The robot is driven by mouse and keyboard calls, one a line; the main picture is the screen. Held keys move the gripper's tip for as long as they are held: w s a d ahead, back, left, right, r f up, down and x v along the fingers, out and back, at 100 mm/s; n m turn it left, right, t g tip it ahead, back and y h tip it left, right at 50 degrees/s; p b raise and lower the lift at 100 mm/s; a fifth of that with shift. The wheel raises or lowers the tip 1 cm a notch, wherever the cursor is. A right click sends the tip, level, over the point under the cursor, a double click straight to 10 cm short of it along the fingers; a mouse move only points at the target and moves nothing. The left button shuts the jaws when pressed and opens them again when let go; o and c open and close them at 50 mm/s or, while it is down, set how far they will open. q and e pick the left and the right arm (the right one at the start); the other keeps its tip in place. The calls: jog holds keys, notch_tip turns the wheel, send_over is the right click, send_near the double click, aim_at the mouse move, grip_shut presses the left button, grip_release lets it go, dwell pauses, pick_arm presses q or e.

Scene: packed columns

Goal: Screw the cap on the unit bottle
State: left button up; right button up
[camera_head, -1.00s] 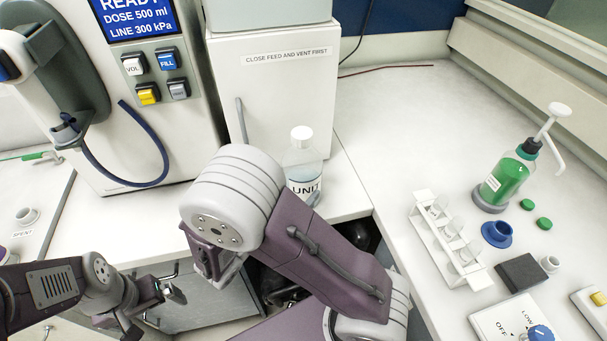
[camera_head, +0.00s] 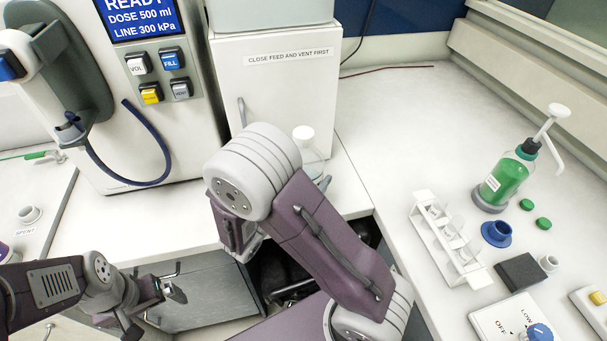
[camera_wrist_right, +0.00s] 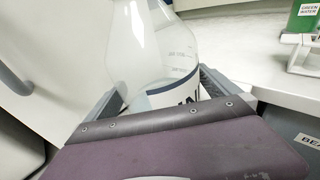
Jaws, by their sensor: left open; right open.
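The clear unit bottle (camera_head: 313,168) stands upright on the counter in front of the white cabinet. A white cap (camera_head: 303,133) sits on its top; I cannot tell how tight it is. My right arm hides most of the bottle in the head view. In the right wrist view the bottle (camera_wrist_right: 152,55) and part of its label lie between the fingers of my right gripper (camera_wrist_right: 160,92), which is open; contact is unclear. The bottle's top is outside that view. My left gripper (camera_head: 155,300) is open and empty, low at the left, away from the bottle.
A filling machine (camera_head: 160,110) with a blue hose stands left of the cabinet (camera_head: 280,90). On the right counter are a white tube rack (camera_head: 445,240), a green pump bottle (camera_head: 503,182), green caps (camera_head: 543,223) and a blue fitting (camera_head: 497,234).

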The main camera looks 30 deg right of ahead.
aim_at(303, 145)
jog(key=c, duration=1.8)
pick_arm(q)
notch_tip(303, 145, up, 2)
jog(key=shift+r+p, duration=0.15)
jog(key=shift+p, duration=1)
pick_arm(e)
notch_tip(303, 145, up, 10)
jog(key=shift+r, duration=0.1)
